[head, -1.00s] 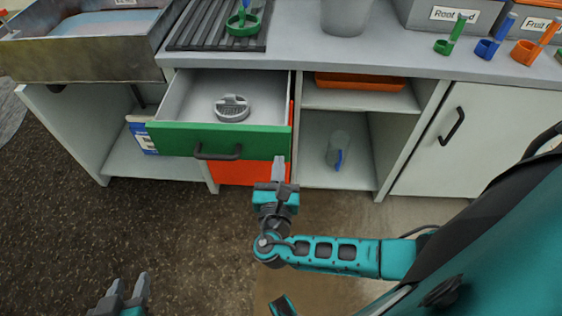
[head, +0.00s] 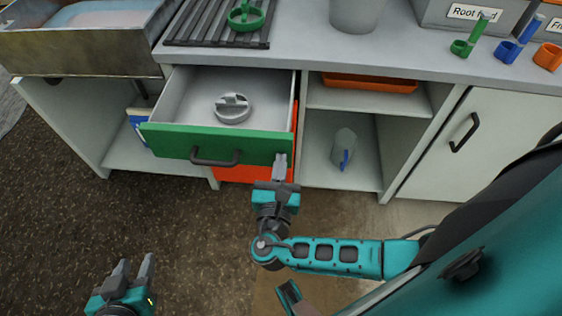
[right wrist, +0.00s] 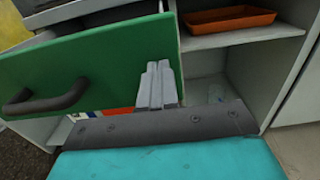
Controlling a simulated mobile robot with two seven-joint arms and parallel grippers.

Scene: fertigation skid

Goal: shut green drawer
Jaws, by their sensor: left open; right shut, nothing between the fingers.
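The green drawer (head: 222,144) stands pulled out of the cabinet, with a dark handle (head: 215,160) on its front and a grey round lid-like part (head: 232,108) inside. It also shows in the right wrist view (right wrist: 100,65). My right gripper (head: 280,166) is shut and empty, its fingertips at the right end of the green front. In the right wrist view the fingers (right wrist: 157,82) overlap the front's right edge; I cannot tell whether they touch it. My left gripper (head: 134,268) is open and empty, low at the left, well apart from the drawer.
An orange drawer front (head: 252,173) sits below the green one. To the right are open shelves with an orange tray (head: 368,83) and a clear jug (head: 343,149), then a white cabinet door (head: 478,145). The floor (head: 130,215) before the cabinet is clear.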

